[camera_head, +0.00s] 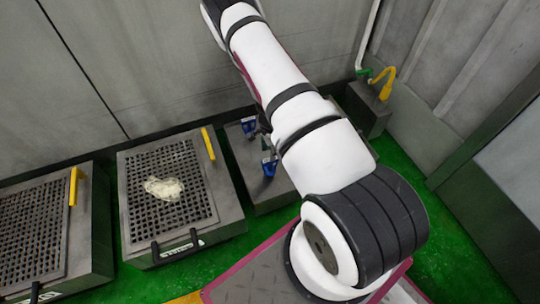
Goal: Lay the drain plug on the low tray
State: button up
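My gripper (259,146) reaches down over a low, dark grey, flat-topped block (268,199), partly covered by my arm. Its two blue fingertips are spread well apart, one farther back and one nearer. I cannot make out anything held between them. I cannot make out the drain plug; the area under the gripper and arm is partly hidden. The low block may be the low tray, but I cannot tell for sure. I cannot tell whether the fingertips touch its top.
Left of the block stands a grated box (143,224) with a yellow handle (208,143) and a pale crumpled lump (165,189) on its grate. Another grated box (85,262) is at far left. A grey block (366,115) with a yellow bent pipe (385,82) stands back right. Green floor (455,245) is clear at right.

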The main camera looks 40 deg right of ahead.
jog(key=w+a+r+n+y, duration=0.1)
jog(key=w+a+r, duration=0.15)
jog(key=r, duration=0.55)
jog(key=w+a+r+n+t+y+p, duration=0.15)
jog(key=a+r, duration=0.25)
jog(key=r, duration=0.4)
jog(key=w+a+r+n, duration=0.15)
jog(key=a+r, duration=0.25)
jog(key=r, duration=0.4)
jog(key=s+a+r+n+y, duration=0.1)
jog(key=s+a+r+n, duration=0.25)
jog(key=r, duration=0.45)
jog(key=s+a+r+n+y, duration=0.15)
jog(key=a+r, duration=0.25)
jog(key=r, duration=0.4)
jog(key=s+a+r+n+g+h, duration=0.1)
jog(key=s+a+r+n, duration=0.15)
jog(key=s+r, duration=0.45)
jog(key=s+a+r+n, duration=0.2)
jog(key=s+r+n, duration=0.25)
jog(key=s, duration=0.35)
jog(key=s+d+r+n+h, duration=0.1)
jog(key=s+n+h, duration=0.1)
jog(key=s, duration=0.7)
jog(key=s+d+r+n+h, duration=0.1)
jog(key=s+n+h, duration=0.1)
jog(key=s, duration=0.7)
jog(key=shift+s+d+r+n, duration=0.2)
jog(key=shift+d+r+n, duration=0.1)
jog(key=shift+n, duration=0.2)
